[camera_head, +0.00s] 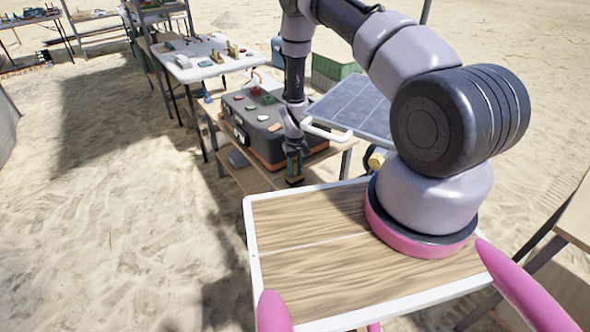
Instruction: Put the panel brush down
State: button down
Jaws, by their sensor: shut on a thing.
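My gripper (293,150) points down in the middle of the view, in front of the right end of a large grey case. It is shut on the panel brush (294,169), which looks like a small dark brown and teal piece hanging below the fingers. The brush is small in the picture, so its bristles and exact shape cannot be made out. It is near the front edge of a low wooden table (343,147); whether it touches the table cannot be told.
The grey case (264,146) with orange trim stands on the low table, small pieces on its lid. A dark solar panel (355,103) is right of my gripper. A white table (197,72) with several small objects stands behind. Open sand (130,215) lies left.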

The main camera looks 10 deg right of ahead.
jog(key=shift+f, duration=0.15)
jog(key=c, duration=0.6)
grip_release()
notch_tip(320, 180, up, 12)
jog(key=shift+r, duration=0.2)
jog(key=shift+a, duration=0.1)
